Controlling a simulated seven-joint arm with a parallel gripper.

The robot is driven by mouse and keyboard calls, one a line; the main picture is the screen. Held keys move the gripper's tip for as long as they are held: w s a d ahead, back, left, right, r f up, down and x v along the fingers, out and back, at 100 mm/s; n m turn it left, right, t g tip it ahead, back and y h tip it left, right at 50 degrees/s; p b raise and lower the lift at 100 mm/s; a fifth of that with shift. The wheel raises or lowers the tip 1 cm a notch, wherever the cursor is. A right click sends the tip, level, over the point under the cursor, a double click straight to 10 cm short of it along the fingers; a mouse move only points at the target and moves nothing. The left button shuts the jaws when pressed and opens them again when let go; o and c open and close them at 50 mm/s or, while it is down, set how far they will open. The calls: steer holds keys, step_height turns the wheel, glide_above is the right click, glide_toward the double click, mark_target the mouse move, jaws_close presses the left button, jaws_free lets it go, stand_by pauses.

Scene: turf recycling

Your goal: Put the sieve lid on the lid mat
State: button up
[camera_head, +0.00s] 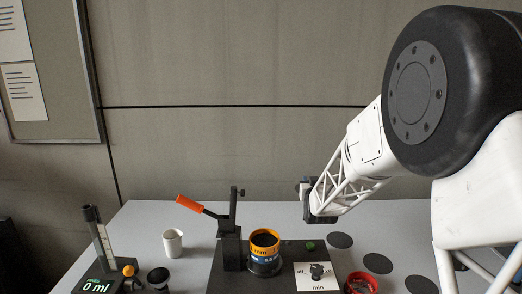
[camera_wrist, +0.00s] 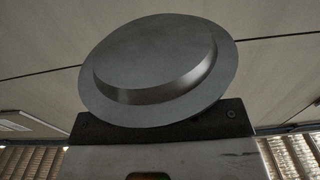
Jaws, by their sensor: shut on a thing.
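The sieve lid (camera_wrist: 160,60) is a grey metal disc with a raised round centre. It fills the upper middle of the wrist view, tilted, against the dark edge of my gripper (camera_wrist: 165,122). In the head view my gripper (camera_head: 308,203) is above the back right of the table, shut on the lid; I cannot make the lid out clearly there. Dark round mats lie on the table's right side: one (camera_head: 340,240) at the back, one (camera_head: 378,263) in the middle and one (camera_head: 421,284) in front. I cannot tell which is the lid mat.
A stack with orange and blue bands (camera_head: 264,240) stands on a dark base beside a press with an orange handle (camera_head: 188,204).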

stand_by(0.3)
steer(key=s+a+f+n+g+y, duration=0.1)
steer(key=s+a+n+g+y, duration=0.1)
steer(key=s, duration=0.9)
steer(key=s+a+n+g+y, duration=0.3)
steer(key=s+a+n+y, duration=0.2)
steer(key=s, duration=0.6)
steer(key=s+a+f+n+g+y, duration=0.1)
steer(key=s+a+n+g+y, duration=0.1)
steer(key=s+a+y, duration=0.4)
steer(key=s+n+y, duration=0.1)
steer(key=s, duration=0.4)
steer(key=shift+f+n+y, duration=0.3)
steer(key=shift+f+n, duration=0.05)
steer(key=shift+n, duration=0.05)
steer(key=shift+w+a, duration=0.1)
steer(key=w+a, duration=0.1)
steer(key=w, duration=0.3)
steer(key=w+a+f, duration=0.1)
steer(key=w, duration=0.4)
steer(key=w+a, duration=0.1)
steer(key=w, duration=0.3)
steer(key=shift+w+a+f, duration=0.15)
steer(key=shift+w+a, duration=0.05)
steer(key=shift+w, duration=0.2)
